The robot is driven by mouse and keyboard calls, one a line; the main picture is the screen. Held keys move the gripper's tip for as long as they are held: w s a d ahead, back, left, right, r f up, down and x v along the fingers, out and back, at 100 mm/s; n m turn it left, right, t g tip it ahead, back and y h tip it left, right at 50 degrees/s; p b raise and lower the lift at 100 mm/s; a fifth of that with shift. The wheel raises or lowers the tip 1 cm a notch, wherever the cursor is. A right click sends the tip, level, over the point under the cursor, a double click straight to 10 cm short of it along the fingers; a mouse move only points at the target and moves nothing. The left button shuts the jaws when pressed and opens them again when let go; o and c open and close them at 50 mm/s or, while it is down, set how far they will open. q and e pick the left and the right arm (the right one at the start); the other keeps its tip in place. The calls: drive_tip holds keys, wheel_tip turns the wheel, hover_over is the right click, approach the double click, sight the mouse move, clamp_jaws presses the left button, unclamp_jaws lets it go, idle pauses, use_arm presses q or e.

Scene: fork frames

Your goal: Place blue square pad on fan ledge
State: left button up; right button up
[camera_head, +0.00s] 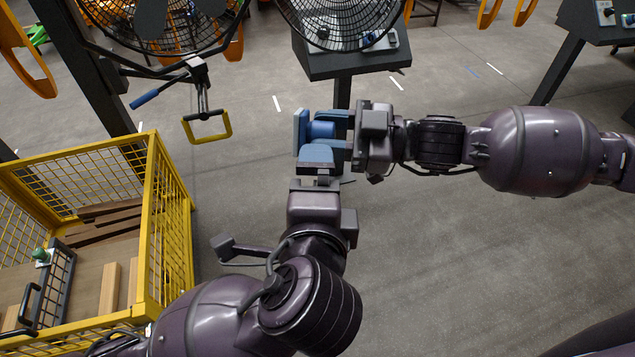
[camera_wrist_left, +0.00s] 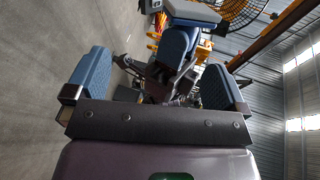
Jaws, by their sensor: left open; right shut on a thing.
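My right gripper (camera_head: 335,130) reaches in from the right and is shut on a blue object, which I take to be the blue square pad (camera_head: 301,131). The pad shows nearly edge-on, with a rounded blue part behind it between the fingers. My left gripper (camera_head: 317,153) is just below, close to the right fingers; I cannot tell whether they touch. In the left wrist view its blue fingers (camera_wrist_left: 156,80) are spread apart, with a blue part (camera_wrist_left: 177,46) beyond them. A dark ledge (camera_head: 345,64) stands under a round fan cage (camera_head: 340,18) at the top.
A small control box (camera_head: 380,41) sits on the ledge. A second fan (camera_head: 160,22) and a yellow-handled bracket (camera_head: 207,125) are at upper left. A yellow mesh crate (camera_head: 150,275) with wooden pieces stands at left. Another dark console (camera_head: 590,22) is at upper right. The floor between is clear.

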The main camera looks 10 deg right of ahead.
sight(314, 134)
use_arm(q)
drive_tip(key=shift+n+t+y, duration=0.3)
drive_tip(key=shift+n+t, duration=0.1)
drive_tip(key=shift+t, duration=0.2)
drive_tip(key=w, duration=0.6)
drive_tip(key=w+d+r, duration=0.1)
drive_tip(key=w, duration=0.2)
drive_tip(key=shift+w, duration=0.35)
drive_tip(key=shift+c, duration=0.3)
drive_tip(key=c, duration=0.7)
drive_tip(key=shift+c, duration=0.5)
use_arm(e)
drive_tip(key=o, duration=1.1)
drive_tip(key=shift+c, duration=0.2)
use_arm(q)
drive_tip(key=shift+c, duration=0.9)
use_arm(e)
drive_tip(key=shift+o, duration=0.8)
use_arm(q)
drive_tip(key=shift+c, duration=0.4)
use_arm(e)
drive_tip(key=shift+s, duration=0.1)
use_arm(q)
drive_tip(key=shift+r, duration=0.1)
